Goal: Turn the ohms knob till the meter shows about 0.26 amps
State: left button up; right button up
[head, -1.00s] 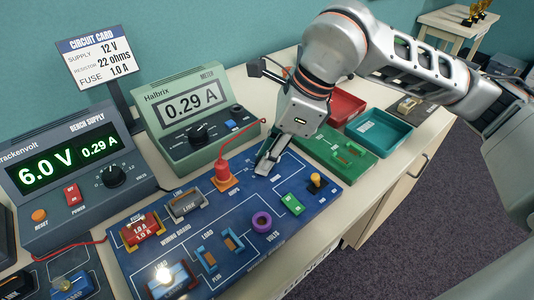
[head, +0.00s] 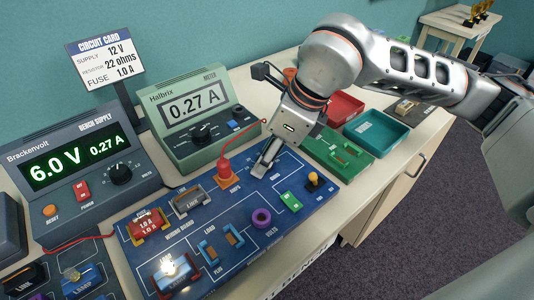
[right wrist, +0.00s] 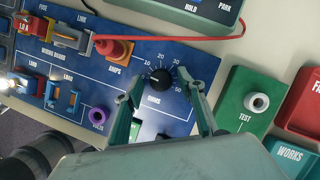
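The ohms knob (right wrist: 160,79) is a black dial on the blue wiring board (head: 218,220), with numbers around it. In the right wrist view it sits between the two fingers of my right gripper (right wrist: 163,92). The fingers stand apart, and I cannot tell whether they touch the knob. In the head view my right gripper (head: 265,160) covers the knob. The green meter (head: 201,112) reads 0.27 A. My left gripper is not in view.
The bench supply (head: 80,172) shows 6.0 V and 0.27 A. A red plug (head: 224,171) with a red lead stands left of my right gripper. A green test board (head: 345,150), a red tray (head: 345,105) and a teal tray (head: 379,132) lie to the right.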

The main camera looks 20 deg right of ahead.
jog(key=v, duration=1.2)
dwell(0.5)
